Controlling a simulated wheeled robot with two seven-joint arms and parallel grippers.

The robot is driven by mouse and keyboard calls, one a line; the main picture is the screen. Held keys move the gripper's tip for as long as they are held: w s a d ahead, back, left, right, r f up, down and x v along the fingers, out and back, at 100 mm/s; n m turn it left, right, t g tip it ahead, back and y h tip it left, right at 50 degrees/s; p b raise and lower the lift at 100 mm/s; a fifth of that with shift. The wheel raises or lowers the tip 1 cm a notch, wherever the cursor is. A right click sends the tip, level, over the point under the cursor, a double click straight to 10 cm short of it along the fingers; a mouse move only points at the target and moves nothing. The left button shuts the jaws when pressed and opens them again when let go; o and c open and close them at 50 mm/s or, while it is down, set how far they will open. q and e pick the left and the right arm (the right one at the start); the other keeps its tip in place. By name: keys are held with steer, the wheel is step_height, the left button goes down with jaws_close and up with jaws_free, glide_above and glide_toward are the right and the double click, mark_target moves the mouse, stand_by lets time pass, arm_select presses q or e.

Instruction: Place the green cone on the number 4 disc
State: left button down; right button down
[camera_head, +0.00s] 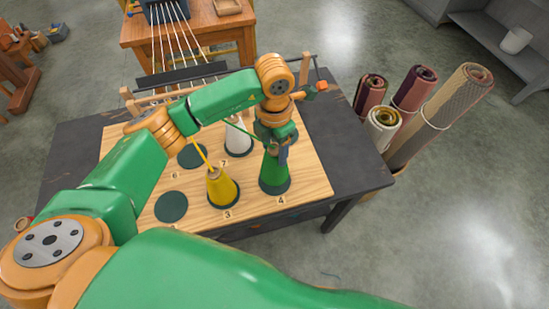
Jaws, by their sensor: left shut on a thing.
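The green cone (273,172) is upright at the right front of the wooden board, over the dark disc labelled 4 (276,191). Its base covers most of that disc; I cannot tell whether it touches it or hangs slightly above. My left gripper (276,152) comes down from above and is shut on the cone's top. The gripper partly hides the tip. My right gripper is not in view.
A yellow cone (222,188) stands close left, on disc 3. A white cone (238,139) stands behind on disc 7. Discs 6 (192,156) and the front-left one (171,207) are bare. Yarn strands run to the back. Rolled rugs (440,110) stand right of the table.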

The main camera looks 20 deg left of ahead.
arm_select(q)
step_height(320, 180, down, 3)
steer(key=shift+f+p, duration=0.1)
steer(key=shift+p, duration=0.2)
steer(key=shift+f, duration=0.25)
steer(key=shift+f+b, duration=0.15)
steer(key=shift+b, duration=0.15)
steer(key=shift+c, duration=0.7)
jaws_free()
steer(key=shift+r, duration=0.4)
step_height(320, 180, up, 12)
steer(key=shift+f+b, duration=0.15)
steer(key=shift+b, duration=0.5)
